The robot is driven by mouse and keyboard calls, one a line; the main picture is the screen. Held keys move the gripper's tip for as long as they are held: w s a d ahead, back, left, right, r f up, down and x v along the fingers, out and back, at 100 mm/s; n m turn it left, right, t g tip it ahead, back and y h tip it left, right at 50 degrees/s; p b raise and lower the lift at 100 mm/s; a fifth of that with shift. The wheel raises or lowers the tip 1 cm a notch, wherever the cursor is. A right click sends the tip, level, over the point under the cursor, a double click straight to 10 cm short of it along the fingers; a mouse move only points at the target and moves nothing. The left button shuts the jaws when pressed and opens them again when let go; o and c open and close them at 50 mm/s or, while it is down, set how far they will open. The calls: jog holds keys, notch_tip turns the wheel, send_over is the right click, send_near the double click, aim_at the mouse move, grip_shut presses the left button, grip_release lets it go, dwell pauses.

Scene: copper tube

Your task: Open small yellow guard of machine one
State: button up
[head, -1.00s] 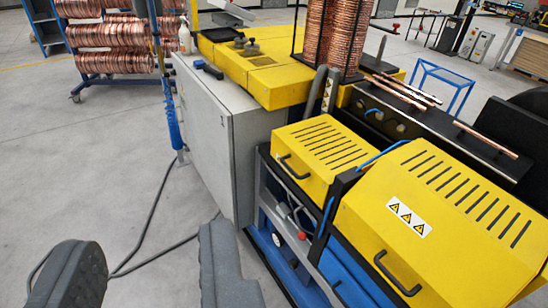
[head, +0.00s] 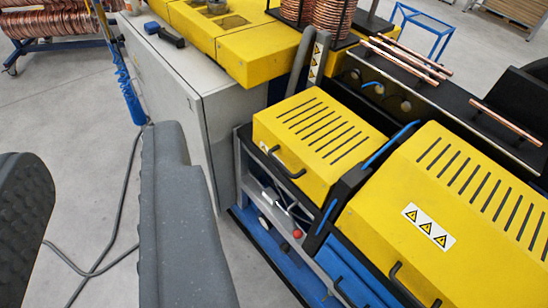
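The small yellow guard (head: 318,140) is a slotted box cover with a black handle (head: 286,163) on its front face. It lies closed on the machine, right of centre in the view. My gripper (head: 98,150) shows as two thick grey fingers at the lower left, with floor visible between them. It is open and empty. The right finger stands left of the small guard and its handle, apart from both in the picture. Parts of both fingers are cut off by the frame edge.
A larger yellow guard (head: 455,195) with warning signs adjoins on the right. A grey cabinet (head: 185,95) stands behind the right finger. Copper tubes (head: 405,55) lie on the dark rail behind. A cable (head: 118,205) crosses the open floor at left.

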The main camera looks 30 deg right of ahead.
jog(key=w+d+f+n+g+h+b, duration=0.1)
jog(key=w+d+f+g+h+b, duration=0.35)
jog(key=w+f, duration=0.75)
jog(key=w+d+f+n+g+h+b, duration=0.1)
jog(key=w+d+f+g+h, duration=0.35)
jog(key=w+f, duration=0.8)
jog(key=n+g+h+b, duration=0.1)
jog(key=n+h+b, duration=0.1)
jog(key=h+b, duration=0.35)
send_near(278, 162)
jog(key=x, duration=1)
jog(key=shift+w+d+f, duration=0.1)
jog(key=shift+f, duration=0.35)
grip_shut()
